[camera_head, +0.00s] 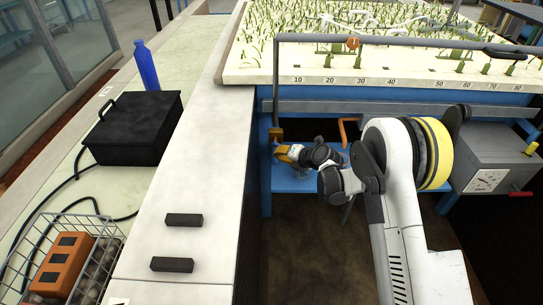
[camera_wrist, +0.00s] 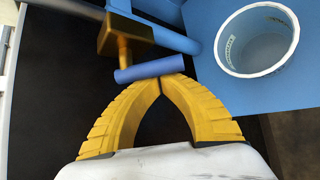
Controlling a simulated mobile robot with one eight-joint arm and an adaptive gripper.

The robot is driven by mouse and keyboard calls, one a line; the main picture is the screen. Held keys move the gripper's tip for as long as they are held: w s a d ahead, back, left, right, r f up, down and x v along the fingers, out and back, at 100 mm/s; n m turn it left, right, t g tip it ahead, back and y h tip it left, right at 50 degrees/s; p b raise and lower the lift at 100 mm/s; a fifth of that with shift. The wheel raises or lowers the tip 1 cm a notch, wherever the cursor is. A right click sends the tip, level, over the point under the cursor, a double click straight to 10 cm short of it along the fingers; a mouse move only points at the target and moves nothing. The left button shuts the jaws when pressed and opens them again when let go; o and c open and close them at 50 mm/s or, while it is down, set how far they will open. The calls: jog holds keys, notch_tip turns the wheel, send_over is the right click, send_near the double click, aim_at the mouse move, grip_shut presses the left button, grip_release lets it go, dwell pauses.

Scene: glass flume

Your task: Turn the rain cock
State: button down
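The rain cock is a brass valve body (camera_wrist: 125,38) on a blue-grey pipe, with a blue lever (camera_wrist: 150,70) lying nearly level across it in the wrist view. In the head view the brass cock (camera_head: 276,134) sits at the foot of a grey upright pipe. My gripper (camera_wrist: 163,79) has yellow ribbed fingers whose tips meet right at the right half of the lever. Nothing shows between the fingers. I cannot tell whether the tips touch the lever. In the head view my gripper (camera_head: 281,151) is just below the cock, and the lever is not clear there.
A white-rimmed bucket (camera_wrist: 258,40) stands on the blue surface right of the cock. The planted bed (camera_head: 370,76) lies above and behind. A grey box with a dial (camera_head: 492,160) is at right. A black box (camera_head: 135,128) and a blue bottle (camera_head: 146,66) stand on the left ledge.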

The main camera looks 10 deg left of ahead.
jog(key=shift+w+d+r, duration=0.1)
jog(key=shift+d+r, duration=0.15)
jog(key=shift+d, duration=0.2)
jog(key=shift+a, duration=0.1)
dwell(0.5)
